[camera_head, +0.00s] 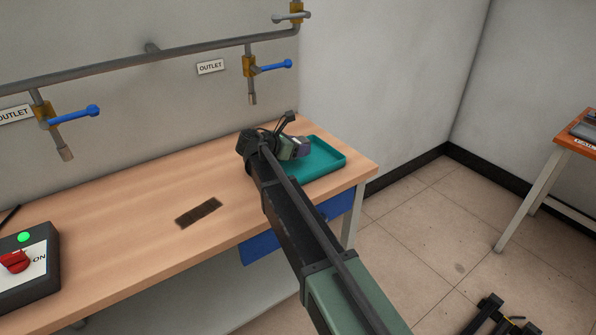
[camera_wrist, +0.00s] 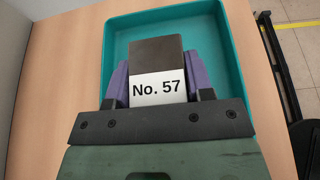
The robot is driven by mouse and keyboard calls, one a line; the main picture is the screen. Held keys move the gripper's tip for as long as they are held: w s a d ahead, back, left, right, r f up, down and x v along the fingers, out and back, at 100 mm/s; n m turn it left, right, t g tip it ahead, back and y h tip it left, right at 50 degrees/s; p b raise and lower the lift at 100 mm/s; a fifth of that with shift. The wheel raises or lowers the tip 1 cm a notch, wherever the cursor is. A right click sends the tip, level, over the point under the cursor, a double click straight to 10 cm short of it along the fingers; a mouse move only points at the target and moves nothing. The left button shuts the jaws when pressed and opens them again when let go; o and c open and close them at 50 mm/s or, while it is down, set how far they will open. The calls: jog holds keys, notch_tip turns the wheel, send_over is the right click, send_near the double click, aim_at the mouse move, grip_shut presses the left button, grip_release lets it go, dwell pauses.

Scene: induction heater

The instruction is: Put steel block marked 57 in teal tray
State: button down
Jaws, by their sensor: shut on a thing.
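The steel block (camera_wrist: 157,58) is dark with a white label reading "No. 57" in the wrist view. My gripper (camera_wrist: 157,85) is shut on it, with a purple finger pad on each side. The teal tray (camera_wrist: 228,57) lies beyond and below the block, which appears over the tray's area. I cannot tell whether the block touches the tray floor. In the head view the tray (camera_head: 325,158) sits at the right end of the wooden bench, and my gripper (camera_head: 303,147) is over its left part. The block is not clearly visible there.
The wooden bench (camera_head: 120,245) is mostly clear, with a dark flat plate (camera_head: 198,212) at its middle. A control box (camera_head: 30,270) with a red knob and lit green button stands at the left. Pipes with blue-handled valves (camera_head: 270,66) run along the wall above.

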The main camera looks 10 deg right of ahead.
aim_at(298, 165)
notch_tip(298, 165, down, 4)
jog(key=b, duration=0.4)
jog(key=shift+f, duration=0.15)
jog(key=shift+r, duration=0.2)
jog(key=shift+f, duration=0.1)
jog(key=c, duration=0.5)
grip_release()
jog(key=shift+s+a+r, duration=0.15)
jog(key=shift+r, duration=0.15)
jog(key=p+v, duration=0.4)
jog(key=v, duration=0.7)
jog(key=shift+p, duration=0.3)
jog(key=shift+s+a, duration=0.15)
jog(key=shift+a, duration=0.15)
